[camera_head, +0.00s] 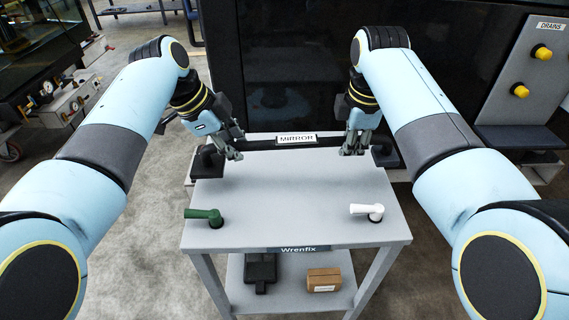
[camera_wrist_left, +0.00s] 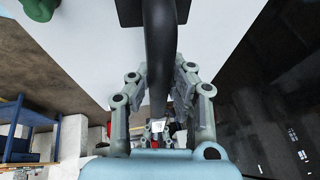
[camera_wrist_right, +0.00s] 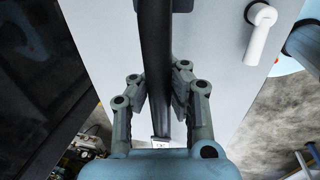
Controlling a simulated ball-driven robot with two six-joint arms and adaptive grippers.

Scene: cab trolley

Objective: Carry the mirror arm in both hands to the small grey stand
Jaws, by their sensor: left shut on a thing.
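The mirror arm (camera_head: 260,145) is a long black bar with a white "MIRROR" label. It lies along the far edge of the grey trolley top (camera_head: 290,185), with black blocks near its ends. My left gripper (camera_head: 234,152) is shut on its left part; in the left wrist view the fingers (camera_wrist_left: 160,75) flank the black bar (camera_wrist_left: 160,35). My right gripper (camera_head: 353,150) is at its right part; in the right wrist view the fingers (camera_wrist_right: 161,75) stand close on both sides of the bar (camera_wrist_right: 154,40), but contact is unclear. I cannot make out a separate small grey stand.
A green handle (camera_head: 204,215) and a white handle (camera_head: 367,210) stand on the trolley's near half. A brown box (camera_head: 323,280) and a black item (camera_head: 261,270) are on its lower shelf. A dark cab wall (camera_head: 300,60) rises behind. The top's middle is clear.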

